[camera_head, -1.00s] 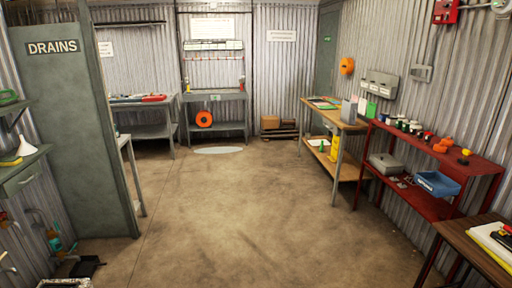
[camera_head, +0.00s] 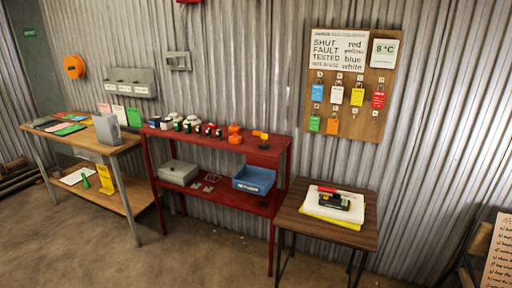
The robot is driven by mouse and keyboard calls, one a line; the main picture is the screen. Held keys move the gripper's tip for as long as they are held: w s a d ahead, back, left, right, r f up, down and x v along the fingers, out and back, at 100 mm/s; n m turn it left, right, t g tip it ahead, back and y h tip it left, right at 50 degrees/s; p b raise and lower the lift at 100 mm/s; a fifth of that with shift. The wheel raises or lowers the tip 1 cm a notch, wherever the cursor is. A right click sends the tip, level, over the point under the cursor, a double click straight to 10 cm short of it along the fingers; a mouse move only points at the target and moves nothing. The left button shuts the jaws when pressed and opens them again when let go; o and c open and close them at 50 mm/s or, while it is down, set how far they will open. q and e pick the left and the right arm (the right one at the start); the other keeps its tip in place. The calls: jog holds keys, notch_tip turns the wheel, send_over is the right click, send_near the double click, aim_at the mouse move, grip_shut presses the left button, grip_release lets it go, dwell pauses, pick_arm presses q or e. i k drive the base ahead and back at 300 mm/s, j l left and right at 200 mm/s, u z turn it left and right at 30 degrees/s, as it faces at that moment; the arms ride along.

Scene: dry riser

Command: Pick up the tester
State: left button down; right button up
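A small dark handheld device (camera_head: 335,201) with a red part on top lies on white and yellow sheets (camera_head: 345,214) on a small dark wooden table (camera_head: 291,216) right of centre. It may be the tester, but it is too small to be sure. Neither of my grippers shows in the head view.
A red two-tier shelf (camera_head: 225,145) left of the small table holds several small items, a grey box (camera_head: 178,172) and a blue bin (camera_head: 254,179). A wooden bench (camera_head: 90,147) stands further left. A tag board (camera_head: 349,124) hangs above the table. The front floor is clear.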

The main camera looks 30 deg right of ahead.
aim_at(335, 202)
jog(key=i+l+z, duration=0.2)
jog(key=i+z, duration=0.2)
jog(key=i+l+z, duration=0.1)
jog(key=i+z, duration=0.55)
jog(key=z, duration=0.15)
